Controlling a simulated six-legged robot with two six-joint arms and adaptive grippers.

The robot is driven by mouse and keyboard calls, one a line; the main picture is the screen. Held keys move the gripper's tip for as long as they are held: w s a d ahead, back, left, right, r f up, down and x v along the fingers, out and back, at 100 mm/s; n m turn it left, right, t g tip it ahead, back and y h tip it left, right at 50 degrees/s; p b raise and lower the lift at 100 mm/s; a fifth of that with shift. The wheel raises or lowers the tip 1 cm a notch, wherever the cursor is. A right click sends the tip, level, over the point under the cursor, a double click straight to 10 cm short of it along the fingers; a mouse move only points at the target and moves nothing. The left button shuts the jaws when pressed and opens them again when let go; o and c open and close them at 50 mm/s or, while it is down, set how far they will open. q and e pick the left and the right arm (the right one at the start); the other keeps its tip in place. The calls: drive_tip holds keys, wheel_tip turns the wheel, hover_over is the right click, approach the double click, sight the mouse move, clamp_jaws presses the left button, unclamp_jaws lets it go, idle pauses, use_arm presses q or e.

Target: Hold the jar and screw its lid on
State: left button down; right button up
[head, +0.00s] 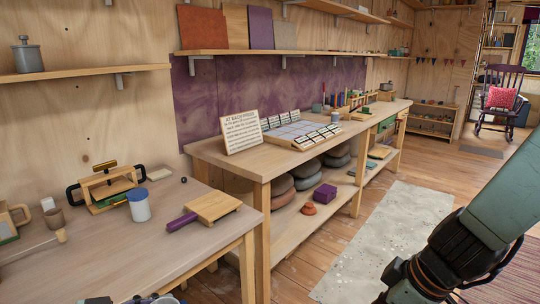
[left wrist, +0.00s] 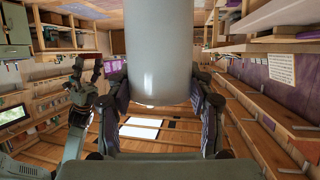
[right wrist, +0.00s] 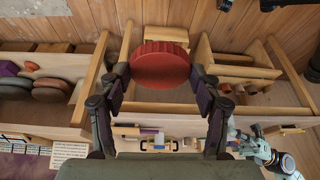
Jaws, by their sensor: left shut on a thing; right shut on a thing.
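In the left wrist view, the smooth pale grey jar (left wrist: 158,45) stands between the fingers of my left gripper (left wrist: 160,88), which is shut on it. Its far end runs out of the top of that view, so its mouth is hidden. In the right wrist view, the round red lid with a ribbed rim (right wrist: 160,62) is between the fingertips of my right gripper (right wrist: 160,80), shut on it. The lid also shows small in the left wrist view (left wrist: 97,72), off to the left, well apart from the jar. The head view shows neither lid nor jar clearly.
A wooden table (head: 190,230) at the left holds a white jar with a blue top (head: 139,205), a purple-handled board (head: 208,208) and a wooden tool with black handles (head: 108,185). A long workbench (head: 270,163) runs along the wall. The floor at the right has a pale rug (head: 385,240).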

use_arm(q)
drive_tip(key=shift+s+d+m+g, duration=0.25)
drive_tip(key=shift+s+m+g, duration=0.05)
drive_tip(key=shift+s, duration=0.1)
use_arm(e)
drive_tip(key=shift+a, duration=0.15)
use_arm(q)
drive_tip(key=shift+d, duration=0.1)
drive_tip(key=shift+w+d+g, duration=0.1)
drive_tip(key=shift+d+g, duration=0.05)
drive_tip(key=shift+g, duration=0.15)
drive_tip(key=w+d+f+m+g+h, duration=0.1)
drive_tip(key=d+f+m+g+h, duration=0.1)
drive_tip(key=d+m+g, duration=0.6)
drive_tip(key=shift+w+d+h, duration=0.4)
drive_tip(key=shift+d, duration=1.85)
drive_tip(key=shift+w+r, duration=0.1)
drive_tip(key=shift+r, duration=0.05)
